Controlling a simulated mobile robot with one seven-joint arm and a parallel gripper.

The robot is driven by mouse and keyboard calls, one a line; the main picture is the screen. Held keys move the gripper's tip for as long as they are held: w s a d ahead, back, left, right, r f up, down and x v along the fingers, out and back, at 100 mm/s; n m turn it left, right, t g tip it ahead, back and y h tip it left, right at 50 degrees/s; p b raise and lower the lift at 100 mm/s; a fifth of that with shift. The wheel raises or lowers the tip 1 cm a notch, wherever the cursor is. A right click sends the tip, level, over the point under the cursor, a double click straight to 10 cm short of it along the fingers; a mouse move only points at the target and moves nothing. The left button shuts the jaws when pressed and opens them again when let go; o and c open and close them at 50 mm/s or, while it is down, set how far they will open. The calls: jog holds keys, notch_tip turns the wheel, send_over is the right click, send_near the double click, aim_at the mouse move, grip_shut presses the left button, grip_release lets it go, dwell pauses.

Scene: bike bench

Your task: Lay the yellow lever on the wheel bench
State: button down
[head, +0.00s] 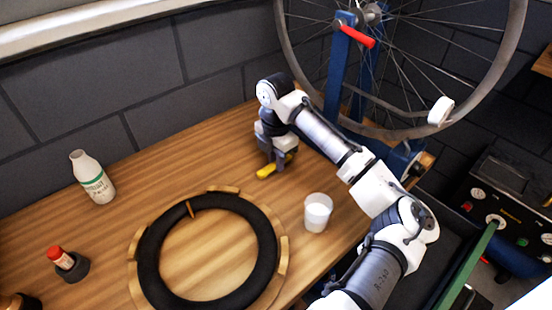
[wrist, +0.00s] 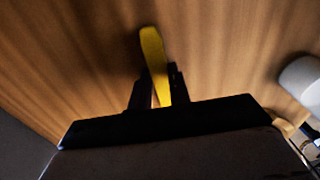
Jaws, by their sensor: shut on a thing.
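The yellow lever (head: 267,171) is at the far right part of the wooden wheel bench (head: 215,150), close to the bench surface. My gripper (head: 275,166) points down over it and is shut on it. In the wrist view the lever (wrist: 153,55) sticks out between the two dark fingers (wrist: 155,92), its rounded end away from the gripper. The rest of the lever is hidden by the fingers and gripper body. I cannot tell whether the lever touches the wood.
A white cup (head: 318,212) stands right of the lever. A black tyre (head: 152,245) lies in a wooden ring at the front. A white bottle (head: 92,177) and a red-capped bottle (head: 68,262) stand left. A wheel (head: 500,85) on a blue stand (head: 340,75) rises behind.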

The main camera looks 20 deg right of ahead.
jog(key=c, duration=1.3)
grip_release()
jog(key=shift+f, duration=0.1)
notch_tip(320, 180, up, 12)
jog(key=shift+r+b, duration=0.2)
jog(key=shift+b, duration=0.55)
